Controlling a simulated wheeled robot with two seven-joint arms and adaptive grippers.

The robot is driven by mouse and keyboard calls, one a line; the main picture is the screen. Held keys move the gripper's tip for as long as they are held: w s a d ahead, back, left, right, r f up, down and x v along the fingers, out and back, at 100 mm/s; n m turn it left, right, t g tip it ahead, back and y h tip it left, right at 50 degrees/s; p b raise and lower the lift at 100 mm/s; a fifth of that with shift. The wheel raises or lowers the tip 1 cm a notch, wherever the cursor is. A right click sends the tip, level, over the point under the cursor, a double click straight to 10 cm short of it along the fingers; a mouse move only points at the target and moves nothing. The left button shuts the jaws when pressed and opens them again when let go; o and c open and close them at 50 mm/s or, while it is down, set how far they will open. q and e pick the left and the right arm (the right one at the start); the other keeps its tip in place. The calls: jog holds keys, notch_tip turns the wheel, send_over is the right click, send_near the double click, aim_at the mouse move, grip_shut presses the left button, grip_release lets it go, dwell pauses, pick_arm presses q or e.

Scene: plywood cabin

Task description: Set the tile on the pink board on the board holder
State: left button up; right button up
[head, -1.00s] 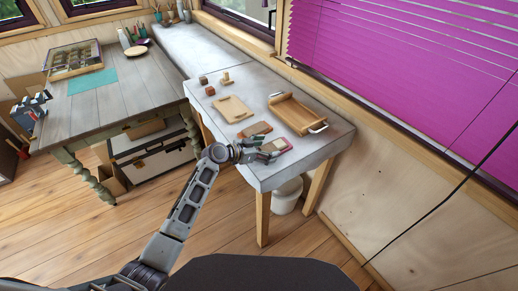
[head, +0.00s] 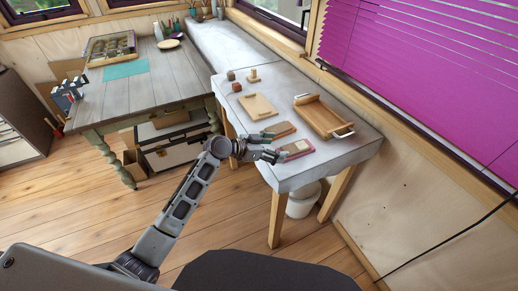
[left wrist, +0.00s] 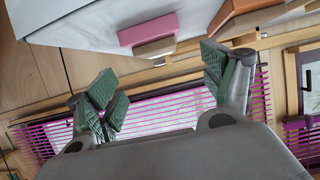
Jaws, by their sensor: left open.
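The pink board (head: 309,152) lies near the front edge of the grey counter in the head view, with a tan tile (head: 297,146) on it. Both show in the left wrist view, the pink board (left wrist: 148,30) next to the tan tile (left wrist: 155,49). The light wooden piece with a raised bar, which looks like the board holder (head: 256,106), lies farther back on the counter. My left gripper (head: 273,146) is open and empty at the counter's front-left edge, just left of the pink board. Its spread fingers (left wrist: 160,97) show in the wrist view, apart from the board.
A brown board (head: 281,129) lies just behind the pink one. A wooden tray (head: 322,118) with metal handles stands to the right. Small wooden blocks (head: 236,87) sit behind the holder. A grey table (head: 165,85) stands left.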

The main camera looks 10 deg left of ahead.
pick_arm(q)
jog(key=b+v, duration=0.1)
jog(key=v, duration=0.6)
dwell(0.8)
